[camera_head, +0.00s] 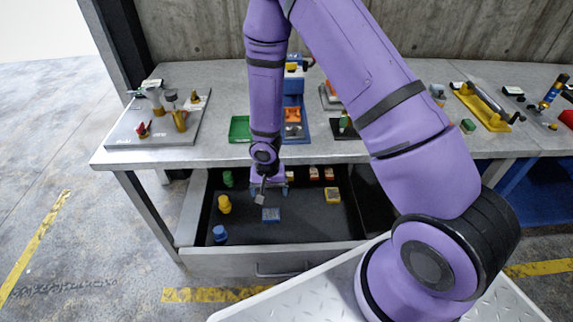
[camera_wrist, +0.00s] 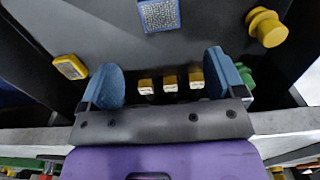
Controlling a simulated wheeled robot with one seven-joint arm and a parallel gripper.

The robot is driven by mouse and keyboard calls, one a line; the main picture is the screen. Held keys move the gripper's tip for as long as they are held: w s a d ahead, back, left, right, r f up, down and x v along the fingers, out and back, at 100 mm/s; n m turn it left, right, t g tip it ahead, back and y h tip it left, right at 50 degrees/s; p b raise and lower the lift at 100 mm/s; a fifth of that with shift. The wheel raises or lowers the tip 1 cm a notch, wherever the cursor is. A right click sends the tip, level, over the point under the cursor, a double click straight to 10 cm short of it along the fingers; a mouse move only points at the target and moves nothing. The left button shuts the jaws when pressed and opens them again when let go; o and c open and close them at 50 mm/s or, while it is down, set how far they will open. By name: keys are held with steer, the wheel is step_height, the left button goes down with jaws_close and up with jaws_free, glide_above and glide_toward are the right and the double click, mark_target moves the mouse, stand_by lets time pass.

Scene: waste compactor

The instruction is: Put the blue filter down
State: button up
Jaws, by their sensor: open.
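The blue filter (camera_head: 271,214) is a small square with a blue frame and a pale grid face. It lies flat on the dark floor of the open drawer (camera_head: 290,258). In the head view my gripper (camera_head: 268,188) hangs over the drawer, behind the filter, partly hidden by my own arm.
In the drawer stand a yellow knob (camera_head: 224,204), a blue knob (camera_head: 221,234) and a green knob (camera_head: 228,178) on the left. A yellow-framed filter (camera_head: 332,195) lies on the right, with small blocks (camera_wrist: 170,83) at the back. The worktop (camera_head: 220,150) overhangs the drawer's back.

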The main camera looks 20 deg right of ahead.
steer(key=d+r+n+t+h, duration=0.1)
steer(key=d+r, duration=0.3)
steer(key=r, duration=1.1)
steer(key=d+r+t+h, duration=0.1)
steer(key=d+r+t, duration=0.15)
steer(key=r, duration=1.15)
steer(key=s+d+r+n+t+y, duration=0.1)
steer(key=s+r, duration=0.8)
steer(key=s, duration=0.2)
steer(key=s+d+r+n+y, duration=0.1)
steer(key=s+d+r+n, duration=0.1)
steer(key=s+r, duration=0.8)
steer(key=shift+s+d+r+n+t, duration=0.25)
steer(key=shift+s+r+n+t, duration=0.1)
steer(key=shift+s, duration=0.75)
